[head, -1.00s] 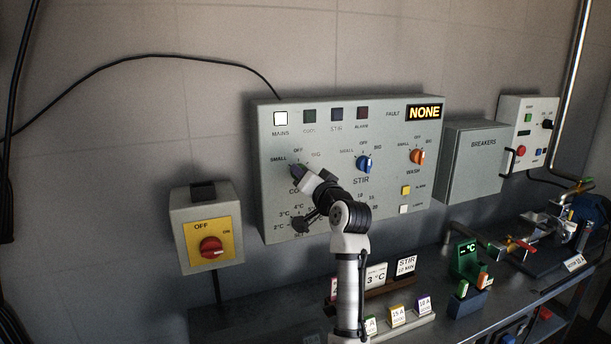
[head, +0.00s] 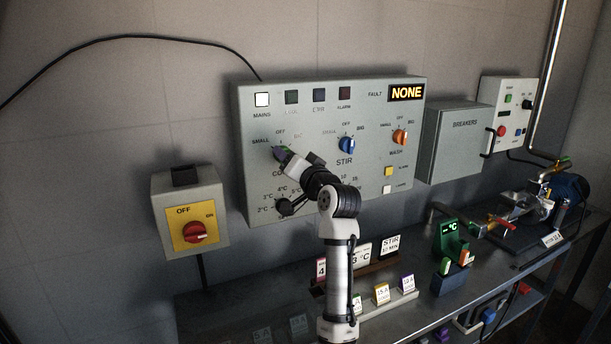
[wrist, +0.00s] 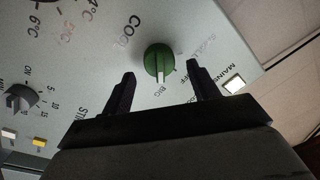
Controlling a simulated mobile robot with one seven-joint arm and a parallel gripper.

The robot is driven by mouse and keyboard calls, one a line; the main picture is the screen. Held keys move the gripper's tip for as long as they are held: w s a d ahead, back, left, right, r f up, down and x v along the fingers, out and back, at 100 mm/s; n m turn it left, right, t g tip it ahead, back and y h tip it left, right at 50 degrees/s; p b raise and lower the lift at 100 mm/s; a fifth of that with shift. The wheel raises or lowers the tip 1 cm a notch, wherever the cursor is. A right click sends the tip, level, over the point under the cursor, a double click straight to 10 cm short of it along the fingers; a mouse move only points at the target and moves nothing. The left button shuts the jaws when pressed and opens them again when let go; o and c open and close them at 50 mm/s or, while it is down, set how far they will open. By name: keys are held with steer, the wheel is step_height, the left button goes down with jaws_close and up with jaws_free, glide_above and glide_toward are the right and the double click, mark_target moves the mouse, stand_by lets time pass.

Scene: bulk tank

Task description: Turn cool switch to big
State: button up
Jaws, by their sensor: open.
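The cool switch is a green round knob (wrist: 157,57) with a white pointer, on the grey control panel (head: 335,105). In the wrist view its pointer faces down the picture, toward the BIG label (wrist: 160,88). SMALL and OFF are printed to the right of the knob. My gripper (wrist: 160,70) is open, with one dark finger on each side of the knob and a gap on both sides.
A blue stir knob (head: 347,146) and an orange wash knob (head: 400,137) sit to the right on the panel. Below is a bench with several small cards and a green meter (head: 452,238).

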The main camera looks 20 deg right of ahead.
steer(key=s+b, duration=0.3)
steer(key=s, duration=0.8)
steer(key=shift+s+d+f, duration=0.4)
steer(key=shift+d, duration=0.05)
